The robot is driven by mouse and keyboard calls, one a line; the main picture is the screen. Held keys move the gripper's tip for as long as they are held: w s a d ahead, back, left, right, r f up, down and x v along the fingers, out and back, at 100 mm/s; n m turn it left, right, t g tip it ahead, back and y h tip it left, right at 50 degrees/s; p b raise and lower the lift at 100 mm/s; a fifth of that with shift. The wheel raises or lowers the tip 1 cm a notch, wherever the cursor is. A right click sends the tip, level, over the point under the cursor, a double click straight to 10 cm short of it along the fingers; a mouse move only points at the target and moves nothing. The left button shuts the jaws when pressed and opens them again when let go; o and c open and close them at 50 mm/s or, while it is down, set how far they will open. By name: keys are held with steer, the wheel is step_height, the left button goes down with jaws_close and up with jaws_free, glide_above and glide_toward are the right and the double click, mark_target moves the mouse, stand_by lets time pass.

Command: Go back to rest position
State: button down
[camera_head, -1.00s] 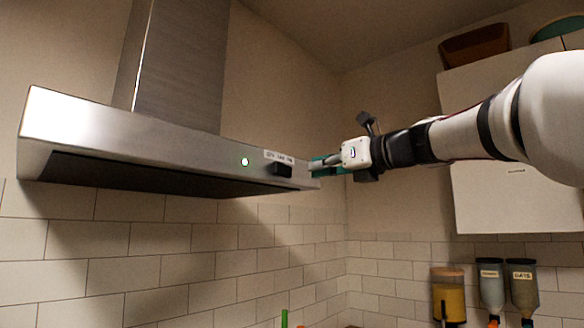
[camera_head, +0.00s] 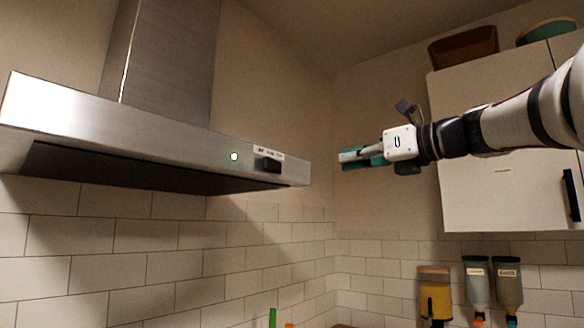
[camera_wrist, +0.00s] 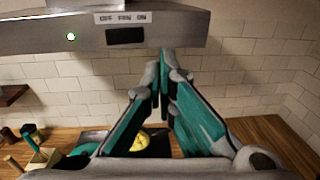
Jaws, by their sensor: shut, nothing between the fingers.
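My gripper (camera_head: 345,157) is shut and empty, in the air to the right of the range hood, with a clear gap between its fingertips and the hood's right end. It points left in the head view. In the wrist view its teal fingers (camera_wrist: 160,75) meet at the tips, just below the hood's front edge. The steel range hood (camera_head: 130,125) hangs on the tiled wall. It has a lit round light (camera_head: 234,156) and a black switch (camera_head: 268,165) under a label reading "OFF FAN ON" in the wrist view.
A white wall cabinet (camera_head: 500,195) with a black handle stands behind my arm. A brown bowl (camera_head: 463,46) and a teal bowl (camera_head: 547,31) sit on top. Several dispensers hang below, including a yellow one (camera_head: 435,298). A wooden counter (camera_wrist: 255,130) shows in the wrist view.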

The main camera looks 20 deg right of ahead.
steer(key=s+a+f+n+g+h, duration=0.1)
steer(key=s+a+f+n+g, duration=0.15)
steer(key=s+f+n, duration=0.4)
steer(key=s+a+f+n+g+h, duration=0.1)
steer(key=s+a+f+n+g, duration=0.2)
steer(key=f, duration=0.7)
steer(key=s+a+f+n+g+h, duration=0.25)
steer(key=a+f+n, duration=0.2)
steer(key=f, duration=0.45)
steer(key=s+d+f+n+g+h, duration=0.1)
steer(key=s+f+n+h, duration=0.1)
steer(key=s+f+n, duration=0.5)
steer(key=s+d+f+n+g+h, duration=0.1)
steer(key=s+d+f+n+h, duration=0.1)
steer(key=s+f+n, duration=0.6)
step_height(320, 180, down, 5)
steer(key=shift+r+n+g+h, duration=0.15)
steer(key=shift+n+g+h, duration=0.15)
steer(key=shift+n+h, duration=0.15)
steer(key=c, duration=2.3)
jaws_free()
